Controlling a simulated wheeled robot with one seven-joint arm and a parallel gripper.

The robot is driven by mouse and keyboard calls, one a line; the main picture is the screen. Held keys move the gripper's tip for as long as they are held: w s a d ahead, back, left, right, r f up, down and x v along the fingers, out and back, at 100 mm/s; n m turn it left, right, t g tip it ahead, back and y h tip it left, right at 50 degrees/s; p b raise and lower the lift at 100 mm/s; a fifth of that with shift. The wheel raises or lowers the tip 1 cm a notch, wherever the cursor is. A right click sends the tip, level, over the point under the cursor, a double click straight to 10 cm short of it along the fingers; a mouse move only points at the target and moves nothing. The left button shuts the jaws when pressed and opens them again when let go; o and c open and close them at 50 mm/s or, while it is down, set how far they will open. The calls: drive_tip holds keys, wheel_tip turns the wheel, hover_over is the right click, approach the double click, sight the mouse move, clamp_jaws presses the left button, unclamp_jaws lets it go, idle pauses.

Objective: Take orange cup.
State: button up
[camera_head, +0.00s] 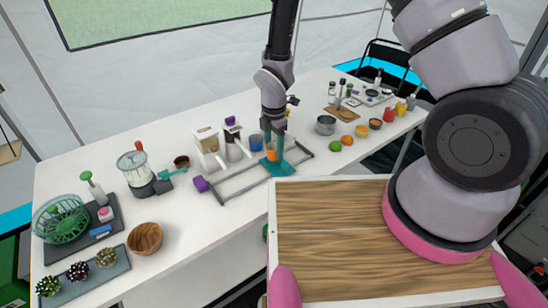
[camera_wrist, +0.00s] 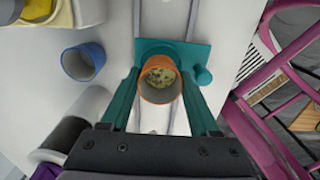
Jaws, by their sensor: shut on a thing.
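The orange cup (camera_head: 271,155) stands upright at a teal base (camera_head: 279,168) near the front edge of the white table. In the wrist view the cup (camera_wrist: 160,80) shows its open top, with something speckled yellow-green inside. My gripper (camera_head: 273,152) reaches down from above. In the wrist view its teal fingers (camera_wrist: 160,84) are shut on the cup, one on each side. The cup's lower part is hidden, so I cannot tell whether it touches the base.
A blue cup (camera_head: 255,141) stands just left of the orange cup. Dispensers (camera_head: 209,147) are farther left, and a grey rail frame (camera_head: 232,186) lies in front. A metal pot (camera_head: 325,125) and fruit (camera_head: 347,140) are to the right. A wooden tray (camera_head: 330,215) is in the foreground.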

wheel_tip(320, 180, up, 7)
idle(0.6)
